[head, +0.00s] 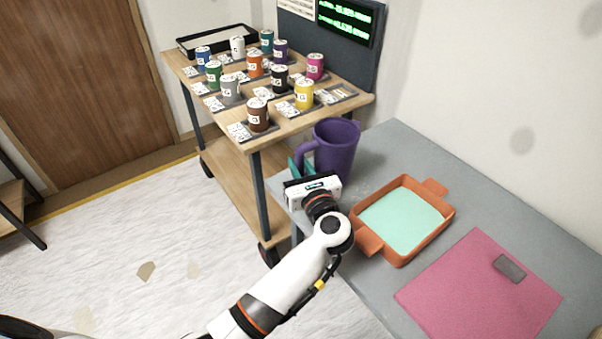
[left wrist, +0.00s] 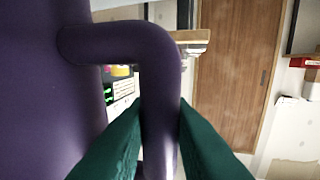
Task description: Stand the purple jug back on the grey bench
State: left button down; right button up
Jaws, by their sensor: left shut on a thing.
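The purple jug (head: 336,150) is upright at the far left end of the grey bench (head: 385,150), its handle toward the left. I cannot tell whether its base touches the bench or is slightly above it. My left gripper (head: 298,166) has its green fingers shut on the jug's handle. In the left wrist view the handle (left wrist: 150,42) runs down between the fingertips (left wrist: 160,125), and the jug's body (left wrist: 40,90) fills the left side. The gripper and wrist hide part of the bench edge. My right gripper is not in view.
An orange tray (head: 383,252) with pale green contents lies just right of my left wrist. A pink mat (head: 450,290) with a grey block (head: 510,268) lies nearer. A wooden cart (head: 200,78) with several coloured cans stands behind, close to the jug.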

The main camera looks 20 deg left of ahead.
pick_arm(q)
jog(key=shift+f, duration=1.15)
jog(key=shift+f, duration=0.15)
jog(key=c, duration=1.3)
grip_release()
